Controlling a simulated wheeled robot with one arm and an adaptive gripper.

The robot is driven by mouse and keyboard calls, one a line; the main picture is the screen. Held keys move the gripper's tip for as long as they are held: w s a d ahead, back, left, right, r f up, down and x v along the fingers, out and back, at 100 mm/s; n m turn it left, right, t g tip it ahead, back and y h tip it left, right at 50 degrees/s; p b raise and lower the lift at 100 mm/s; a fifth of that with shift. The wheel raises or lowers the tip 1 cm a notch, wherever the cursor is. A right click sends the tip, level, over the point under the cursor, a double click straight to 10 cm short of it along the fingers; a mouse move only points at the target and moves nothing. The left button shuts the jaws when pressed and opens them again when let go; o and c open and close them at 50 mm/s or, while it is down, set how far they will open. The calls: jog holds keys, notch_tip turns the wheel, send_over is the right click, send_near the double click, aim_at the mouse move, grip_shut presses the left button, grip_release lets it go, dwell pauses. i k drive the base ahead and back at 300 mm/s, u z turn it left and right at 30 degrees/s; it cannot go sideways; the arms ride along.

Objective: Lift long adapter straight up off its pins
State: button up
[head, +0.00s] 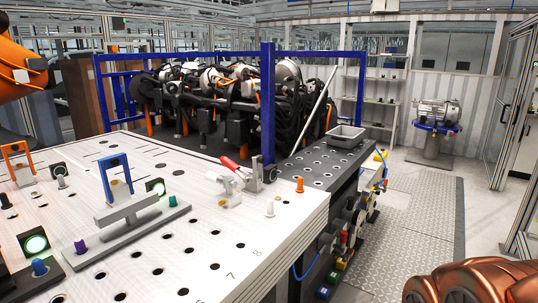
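The likely long adapter is a long grey bar (125,209) with a blue upright handle (117,178), at the left on the perforated white table. It sits just above or on a longer, darker grey base strip (118,240). A purple knob (80,246) and a green knob (172,201) stand near the strip's two ends. Whether pins pass into the bar, and whether it touches the strip, cannot be told. My gripper is not in view.
An orange-handled part (18,165) stands at far left. A grey tray (346,136) sits on the dark bench. The floor at right (410,215) is open.

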aim_at(102, 243)
jog(key=i, duration=1.15)
jog(key=u, duration=2.6)
jog(key=i, duration=0.4)
jog(key=u, duration=0.05)
